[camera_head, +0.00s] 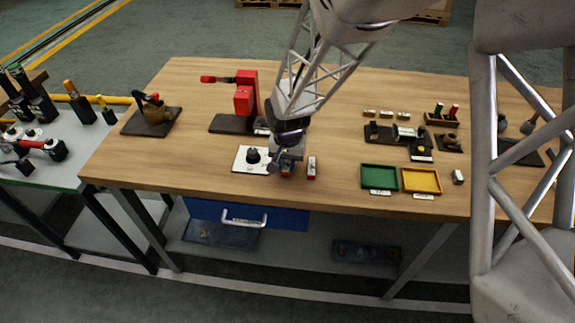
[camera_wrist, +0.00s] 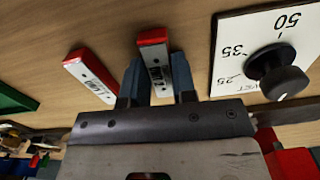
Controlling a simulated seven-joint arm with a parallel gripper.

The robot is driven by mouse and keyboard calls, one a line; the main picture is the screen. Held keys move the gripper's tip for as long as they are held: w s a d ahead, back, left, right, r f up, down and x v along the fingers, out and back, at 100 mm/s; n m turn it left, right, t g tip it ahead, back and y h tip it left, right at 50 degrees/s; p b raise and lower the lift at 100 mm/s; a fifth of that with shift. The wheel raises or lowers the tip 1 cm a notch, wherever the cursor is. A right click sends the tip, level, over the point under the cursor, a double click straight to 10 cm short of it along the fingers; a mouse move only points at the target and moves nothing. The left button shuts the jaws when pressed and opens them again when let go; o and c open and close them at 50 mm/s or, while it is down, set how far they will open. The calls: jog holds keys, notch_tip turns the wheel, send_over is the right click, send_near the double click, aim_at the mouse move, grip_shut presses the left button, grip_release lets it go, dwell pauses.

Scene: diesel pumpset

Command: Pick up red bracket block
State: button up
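Two similar red blocks with white labelled faces are on the wooden table. One red block (camera_wrist: 153,50) is between the fingers of my gripper (camera_wrist: 157,78) in the wrist view, with a finger against each side; I cannot tell whether it is clear of the table. In the head view, my gripper (camera_head: 287,168) mostly hides this block. The other red block (camera_wrist: 91,76) lies just to the left in the wrist view; in the head view it is right of my gripper (camera_head: 311,169). The label wording is too small to read surely.
A white dial plate (camera_head: 240,166) with a black knob (camera_head: 253,156) is close beside my gripper. A red press-like fixture (camera_head: 245,97) stands behind. A green tray (camera_head: 378,178) and a yellow tray (camera_head: 421,181) are to the right. Bare table lies between the blocks and trays.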

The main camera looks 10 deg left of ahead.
aim_at(288, 166)
grip_shut()
jog(key=shift+r, duration=0.15)
jog(key=shift+r, duration=0.5)
jog(key=shift+s+d+r, duration=0.1)
jog(key=shift+s+r, duration=0.05)
jog(key=shift+r, duration=0.45)
jog(key=shift+s+d+r, duration=0.1)
jog(key=shift+s+r, duration=0.05)
jog(key=shift+r, duration=0.45)
jog(key=s+d, duration=0.3)
jog(key=s, duration=0.4)
jog(key=s+d+r, duration=0.1)
jog(key=s+d, duration=0.2)
jog(key=s, duration=0.4)
jog(key=shift+d+r, duration=0.15)
jog(key=shift+w, duration=0.1)
